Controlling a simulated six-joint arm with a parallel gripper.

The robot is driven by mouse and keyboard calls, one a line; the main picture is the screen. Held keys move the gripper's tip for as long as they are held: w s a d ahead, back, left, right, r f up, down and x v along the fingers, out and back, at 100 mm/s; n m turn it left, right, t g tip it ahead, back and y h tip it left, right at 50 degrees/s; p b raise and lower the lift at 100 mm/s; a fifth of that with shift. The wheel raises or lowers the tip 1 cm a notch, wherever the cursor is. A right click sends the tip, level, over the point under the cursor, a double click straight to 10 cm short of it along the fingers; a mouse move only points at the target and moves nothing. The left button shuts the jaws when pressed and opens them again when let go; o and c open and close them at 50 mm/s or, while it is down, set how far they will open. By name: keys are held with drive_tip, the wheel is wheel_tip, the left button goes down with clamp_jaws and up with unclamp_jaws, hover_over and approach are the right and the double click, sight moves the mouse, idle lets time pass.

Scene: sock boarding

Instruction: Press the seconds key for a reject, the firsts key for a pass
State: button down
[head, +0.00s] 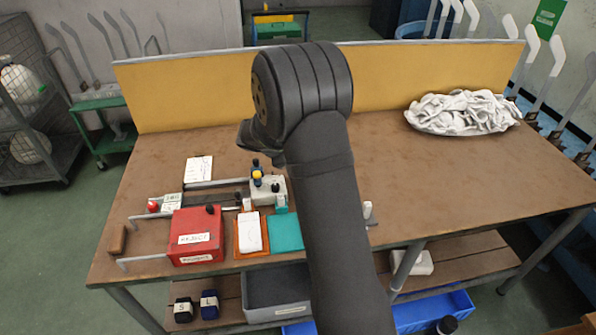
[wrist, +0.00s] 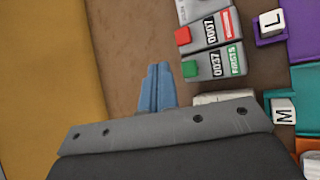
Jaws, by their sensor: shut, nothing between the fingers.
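My gripper (wrist: 157,68) shows in the wrist view with its blue fingers shut and nothing between them. A counter unit lies just to its right. Its green key (wrist: 190,68) sits beside a counter reading 0037 with a green FIRSTS label. Its red key (wrist: 183,36) sits beside a counter reading 0007 with a red label, too small to read. The fingertips are left of the green key, apart from it in the picture; their height above the table is unclear. In the head view my arm hides the fingertips and the counter unit.
A red box (head: 208,250) labelled REJECT stands at the table's front left. Beside it lie an orange mat (head: 238,250) with a white item and a teal mat (head: 286,236). White socks (head: 463,112) are heaped at the back right. A yellow panel (head: 420,75) closes the back.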

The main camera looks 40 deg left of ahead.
drive_tip(key=shift+f, duration=1.8)
drive_tip(key=shift+f, duration=0.15)
idle(0.6)
drive_tip(key=shift+f, duration=0.3)
drive_tip(key=shift+f, duration=0.65)
idle(0.7)
drive_tip(key=shift+r, duration=1.1)
drive_tip(key=shift+r, duration=0.1)
drive_tip(key=shift+r, duration=2.4)
